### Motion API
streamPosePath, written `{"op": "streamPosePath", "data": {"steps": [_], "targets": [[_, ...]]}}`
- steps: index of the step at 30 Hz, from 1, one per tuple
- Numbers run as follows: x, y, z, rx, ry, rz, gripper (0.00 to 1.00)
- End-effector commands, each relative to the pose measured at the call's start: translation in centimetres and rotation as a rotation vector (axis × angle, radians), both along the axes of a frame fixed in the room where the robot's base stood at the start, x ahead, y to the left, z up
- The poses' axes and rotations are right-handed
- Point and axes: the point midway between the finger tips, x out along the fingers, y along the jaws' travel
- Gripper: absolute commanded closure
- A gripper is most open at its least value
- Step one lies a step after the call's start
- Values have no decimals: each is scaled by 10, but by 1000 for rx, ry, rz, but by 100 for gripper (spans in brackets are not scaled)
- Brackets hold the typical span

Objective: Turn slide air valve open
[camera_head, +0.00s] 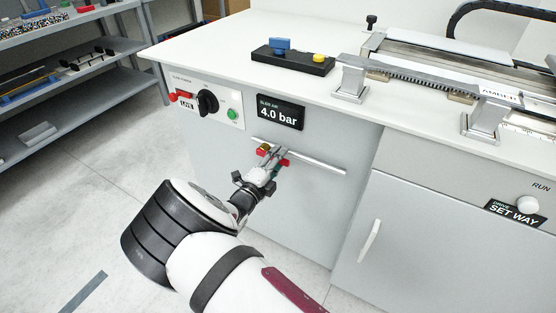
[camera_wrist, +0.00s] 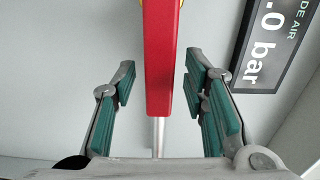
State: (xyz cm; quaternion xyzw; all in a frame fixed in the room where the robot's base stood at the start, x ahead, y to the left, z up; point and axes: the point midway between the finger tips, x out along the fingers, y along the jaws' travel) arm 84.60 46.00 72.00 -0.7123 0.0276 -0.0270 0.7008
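The slide air valve's red lever (camera_wrist: 159,60) runs down the middle of the wrist view, with a bit of brass at its top. Behind its lower end is the silver pipe (camera_wrist: 158,135). My gripper (camera_wrist: 165,90) is open, its teal-padded fingers on either side of the lever with gaps at both sides. In the head view my gripper (camera_head: 268,163) is at the silver pipe (camera_head: 315,163) on the bench front and partly hides the valve. Red parts show beside the fingers. A dark display (camera_head: 280,112) above the pipe reads "SLIDE AIR 4.0 bar".
A panel with a black knob (camera_head: 207,102), a red switch and a green button (camera_head: 233,114) is left of the display. The bench top (camera_head: 220,50) overhangs above my gripper. A cabinet handle (camera_head: 370,240) sticks out at right. Shelves stand at far left; floor at left is clear.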

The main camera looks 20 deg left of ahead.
Motion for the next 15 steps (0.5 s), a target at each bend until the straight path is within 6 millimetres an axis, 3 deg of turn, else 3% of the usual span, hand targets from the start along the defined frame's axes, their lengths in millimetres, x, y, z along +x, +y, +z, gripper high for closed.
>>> {"op": "streamPosePath", "data": {"steps": [5,15], "targets": [[-11,1,0,0,1,1,60],[-75,7,0,-1,1,3,60]]}}
